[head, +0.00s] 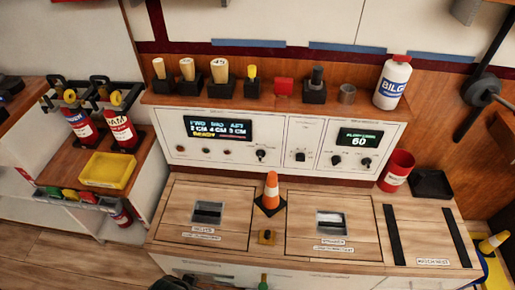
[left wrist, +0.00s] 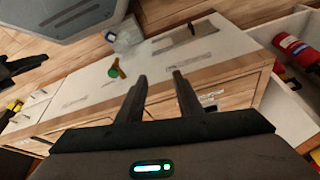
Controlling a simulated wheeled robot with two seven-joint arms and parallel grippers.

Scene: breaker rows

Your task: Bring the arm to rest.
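My left gripper (left wrist: 160,76) shows in the left wrist view with its two dark fingers apart and nothing between them. It hangs in front of the console's pale front panels, touching nothing that I can see. In the head view only a dark piece of my own arm shows at the bottom edge, left of centre. A dark shape at the left edge of the left wrist view looks like my right gripper (left wrist: 22,66); its fingers are too unclear to read.
The console worktop (head: 340,258) carries an orange cone (head: 271,188). The shelf above holds wooden-handled tools and a white BILGE bottle (head: 392,84). A yellow tray (head: 107,170) and red extinguishers stand left. A green-handled item (left wrist: 116,69) is by the console front.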

